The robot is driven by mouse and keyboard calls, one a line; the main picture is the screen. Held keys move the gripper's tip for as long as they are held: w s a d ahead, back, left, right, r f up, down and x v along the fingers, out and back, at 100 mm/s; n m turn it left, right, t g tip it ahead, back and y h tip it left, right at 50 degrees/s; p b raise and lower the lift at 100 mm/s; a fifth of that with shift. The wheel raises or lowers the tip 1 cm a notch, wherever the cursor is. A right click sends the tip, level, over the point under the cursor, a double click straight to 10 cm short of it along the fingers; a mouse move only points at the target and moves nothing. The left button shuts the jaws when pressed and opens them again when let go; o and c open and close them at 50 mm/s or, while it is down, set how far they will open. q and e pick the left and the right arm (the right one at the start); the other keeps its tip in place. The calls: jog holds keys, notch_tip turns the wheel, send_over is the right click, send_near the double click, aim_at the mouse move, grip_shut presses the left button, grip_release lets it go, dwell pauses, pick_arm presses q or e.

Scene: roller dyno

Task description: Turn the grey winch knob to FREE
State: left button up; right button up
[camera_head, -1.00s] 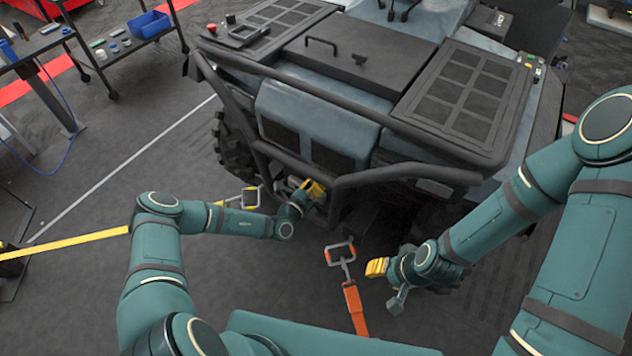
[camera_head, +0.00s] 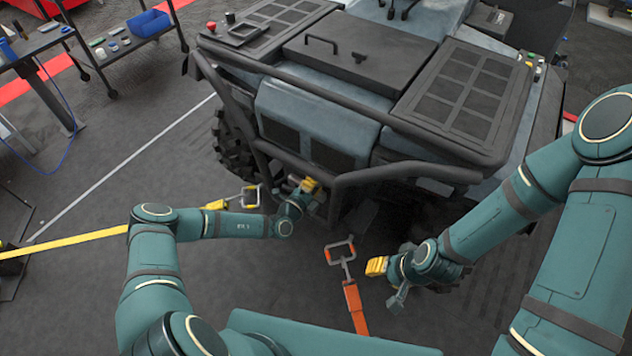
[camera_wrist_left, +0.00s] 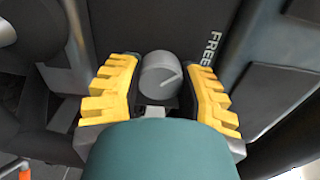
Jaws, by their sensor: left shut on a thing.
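The grey winch knob (camera_wrist_left: 160,74) shows in the left wrist view, a round knob with a pale line on its face. The line points right and slightly up in that view. The word FREE (camera_wrist_left: 211,49) is printed on the dark panel to the knob's right. My left gripper (camera_head: 310,186) is at the vehicle's front, under the bumper bar. Its yellow fingers are on both sides of the knob and shut on it. My right gripper (camera_head: 377,267) is low in front of the vehicle, away from the knob; its finger opening is unclear. The knob is hidden in the head view.
The vehicle's black tube bumper (camera_head: 285,160) runs close above my left gripper. An orange strap (camera_head: 355,306) with a metal hook (camera_head: 341,252) lies between my arms. A yellow strap (camera_head: 75,240) runs at left. Open floor lies at left.

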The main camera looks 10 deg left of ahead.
pick_arm(q)
jog(key=shift+d, duration=0.2)
dwell(0.4)
jog(key=o, duration=1.2)
jog(key=shift+a, duration=0.1)
